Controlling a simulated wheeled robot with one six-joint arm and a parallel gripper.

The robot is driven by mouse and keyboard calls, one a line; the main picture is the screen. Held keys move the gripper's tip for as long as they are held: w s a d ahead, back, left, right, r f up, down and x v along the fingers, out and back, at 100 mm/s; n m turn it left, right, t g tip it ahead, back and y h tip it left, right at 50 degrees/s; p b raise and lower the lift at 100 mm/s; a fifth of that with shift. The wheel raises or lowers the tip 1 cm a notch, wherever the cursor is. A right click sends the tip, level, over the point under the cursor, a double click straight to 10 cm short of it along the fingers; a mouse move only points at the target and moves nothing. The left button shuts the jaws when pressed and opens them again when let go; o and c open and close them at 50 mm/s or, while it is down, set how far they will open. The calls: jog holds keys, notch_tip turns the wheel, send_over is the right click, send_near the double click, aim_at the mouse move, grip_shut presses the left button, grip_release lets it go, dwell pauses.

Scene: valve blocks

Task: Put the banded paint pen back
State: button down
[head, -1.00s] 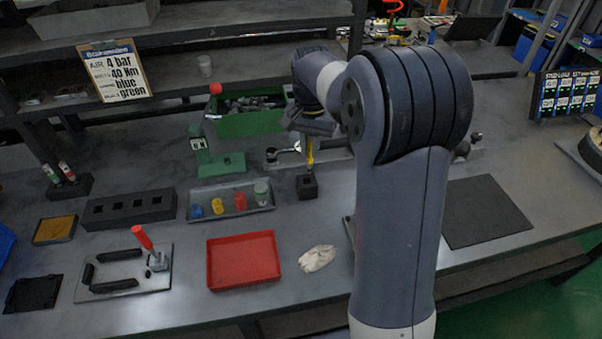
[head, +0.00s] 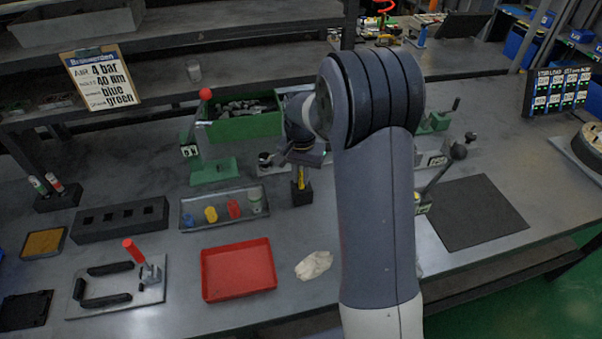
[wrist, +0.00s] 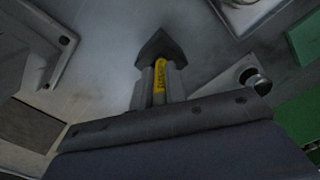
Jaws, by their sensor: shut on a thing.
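A slim yellow pen-like thing with dark markings (head: 301,178) is upright under my gripper (head: 301,166) in the head view. My gripper is shut on it. In the wrist view the yellow thing (wrist: 160,76) sits between the two fingers (wrist: 158,88). A small black block (head: 302,197) stands right below it on the bench. The block also shows past the fingertips in the wrist view (wrist: 160,46). The yellow thing's lower end meets the block's top in the head view; I cannot tell how deep it sits. My arm hides part of the bench.
A metal tray with coloured pieces (head: 188,225) lies left of the block. A green press (head: 207,168) and green bin (head: 240,128) stand behind. A red tray (head: 203,272) and a pale cloth (head: 313,265) lie in front. Two pens stand in a black holder (head: 58,202) far left.

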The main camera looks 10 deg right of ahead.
jog(key=c, duration=1.4)
grip_release()
jog(key=shift+f, duration=0.1)
jog(key=shift+c, duration=0.2)
notch_tip(320, 180, up, 12)
jog(key=shift+r, duration=0.2)
